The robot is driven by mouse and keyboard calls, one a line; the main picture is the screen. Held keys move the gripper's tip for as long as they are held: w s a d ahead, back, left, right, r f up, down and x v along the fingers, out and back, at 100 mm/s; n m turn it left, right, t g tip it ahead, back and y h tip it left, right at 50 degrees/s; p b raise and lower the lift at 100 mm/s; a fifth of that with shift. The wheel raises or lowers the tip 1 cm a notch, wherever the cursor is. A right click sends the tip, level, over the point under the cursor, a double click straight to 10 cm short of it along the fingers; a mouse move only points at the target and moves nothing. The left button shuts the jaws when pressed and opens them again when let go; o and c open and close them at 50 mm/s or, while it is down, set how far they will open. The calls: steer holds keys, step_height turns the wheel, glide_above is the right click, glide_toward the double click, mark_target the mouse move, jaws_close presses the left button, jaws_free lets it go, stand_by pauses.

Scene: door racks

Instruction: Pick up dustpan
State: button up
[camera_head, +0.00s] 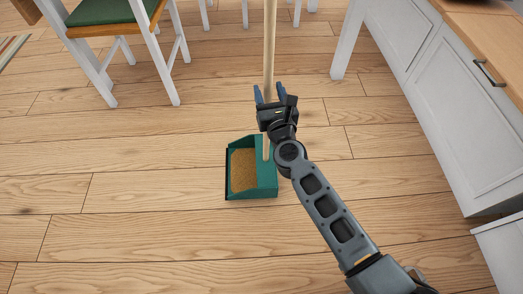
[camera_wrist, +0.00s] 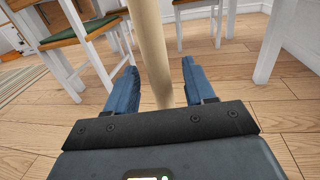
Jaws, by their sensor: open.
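The dustpan (camera_head: 228,184) is a teal pan on the wooden floor, with a tan inside. A long pale wooden handle (camera_head: 269,45) rises upright from it. My gripper (camera_head: 268,92) is in front of the handle in the head view, above the pan. In the wrist view, my gripper (camera_wrist: 163,85) is open, with its two blue fingers apart. The handle (camera_wrist: 149,45) stands between the fingers in that picture, slightly left of the middle. I see gaps on both sides of it. Part of the handle's lower end and the pan's right side are hidden by my arm.
A white chair with a green seat (camera_head: 103,12) stands at upper left. White cabinets with a wooden top (camera_head: 440,85) line the right side. A white leg (camera_head: 346,42) stands at upper right. The floor (camera_head: 130,200) left of the dustpan is clear.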

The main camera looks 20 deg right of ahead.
steer(key=shift+w+d, duration=0.1)
steer(key=shift+w, duration=0.6)
steer(key=shift+c, duration=0.3)
jaws_close()
stand_by(0.6)
